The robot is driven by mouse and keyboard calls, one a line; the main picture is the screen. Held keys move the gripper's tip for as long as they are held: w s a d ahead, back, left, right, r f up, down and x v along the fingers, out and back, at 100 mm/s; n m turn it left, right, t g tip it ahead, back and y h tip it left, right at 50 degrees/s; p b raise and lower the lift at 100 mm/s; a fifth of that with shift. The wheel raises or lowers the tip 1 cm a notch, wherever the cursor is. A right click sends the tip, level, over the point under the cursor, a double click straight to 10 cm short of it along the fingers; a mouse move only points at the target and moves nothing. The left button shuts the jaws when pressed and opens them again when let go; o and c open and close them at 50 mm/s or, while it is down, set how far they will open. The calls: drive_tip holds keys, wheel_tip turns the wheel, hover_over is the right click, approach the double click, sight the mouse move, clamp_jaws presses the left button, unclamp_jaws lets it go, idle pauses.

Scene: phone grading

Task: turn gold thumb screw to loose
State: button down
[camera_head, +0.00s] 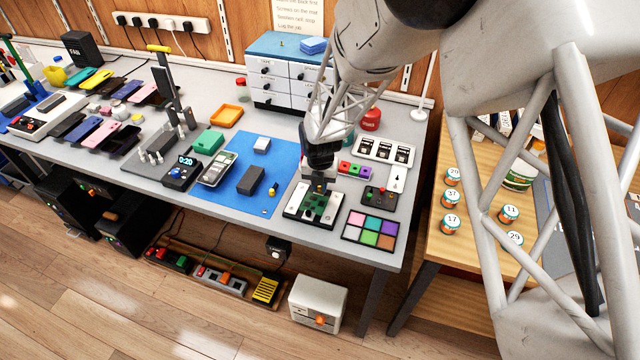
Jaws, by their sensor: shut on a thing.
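My gripper (319,186) points down over the right part of the bench. It is shut at the white fixture (295,213) that carries a green circuit board (316,208). The gold thumb screw is too small and too covered by my gripper to make out. What the jaws hold sits at the fixture, in the place where the fingertips meet it. I cannot tell from this view how far the screw is turned.
A blue mat (232,196) with a dark block (251,180) lies to the left. A colour palette (370,229) sits to the right, near the bench's front edge. A small dark box with knobs (380,198) and a tray of parts (393,151) stand behind it.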

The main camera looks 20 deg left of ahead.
idle(0.3)
drive_tip(key=c, duration=1.1)
unclamp_jaws()
drive_tip(key=shift+r, duration=0.15)
drive_tip(key=shift+r, duration=3.75)
